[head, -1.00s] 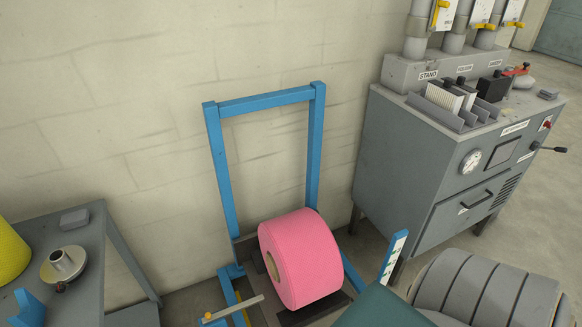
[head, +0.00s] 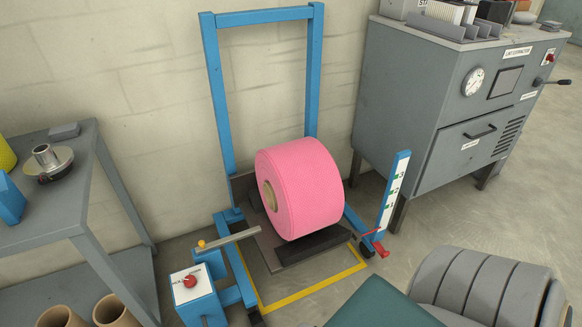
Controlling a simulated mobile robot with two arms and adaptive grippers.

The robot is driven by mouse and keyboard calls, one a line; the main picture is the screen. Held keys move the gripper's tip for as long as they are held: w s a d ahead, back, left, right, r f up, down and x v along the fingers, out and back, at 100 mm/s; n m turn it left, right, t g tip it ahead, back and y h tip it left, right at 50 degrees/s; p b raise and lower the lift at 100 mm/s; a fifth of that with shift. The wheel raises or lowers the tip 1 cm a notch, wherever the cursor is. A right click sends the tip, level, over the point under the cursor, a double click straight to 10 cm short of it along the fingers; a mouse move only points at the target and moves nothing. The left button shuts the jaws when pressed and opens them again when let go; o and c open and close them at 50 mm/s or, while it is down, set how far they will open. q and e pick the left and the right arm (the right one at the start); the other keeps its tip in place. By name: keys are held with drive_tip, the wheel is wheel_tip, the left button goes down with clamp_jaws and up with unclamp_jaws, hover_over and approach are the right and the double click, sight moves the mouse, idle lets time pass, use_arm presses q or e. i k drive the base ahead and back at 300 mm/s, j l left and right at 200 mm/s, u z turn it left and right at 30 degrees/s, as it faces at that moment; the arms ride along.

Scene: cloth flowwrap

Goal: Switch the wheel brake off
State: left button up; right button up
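A blue lift trolley (head: 316,80) stands against the wall with a pink roll (head: 312,190) on its platform. A small red lever (head: 378,247) sits low beside the wheel at the end of the trolley's right leg, by a blue upright with green marks (head: 394,195). It looks like the wheel brake; it is too small to tell its position. A blue box with a red knob (head: 190,281) is at the trolley's near left. Neither of my grippers is in view.
A grey cabinet (head: 440,110) with a gauge and side handle stands close right of the trolley. A grey bench (head: 80,215) with a metal hub (head: 52,162) is at left, cardboard tubes (head: 112,312) below. A yellow floor outline (head: 312,290) edges the platform. Floor is bare between trolley and cabinet.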

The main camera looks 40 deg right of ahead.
sight(380, 249)
drive_tip(key=z, duration=2.15)
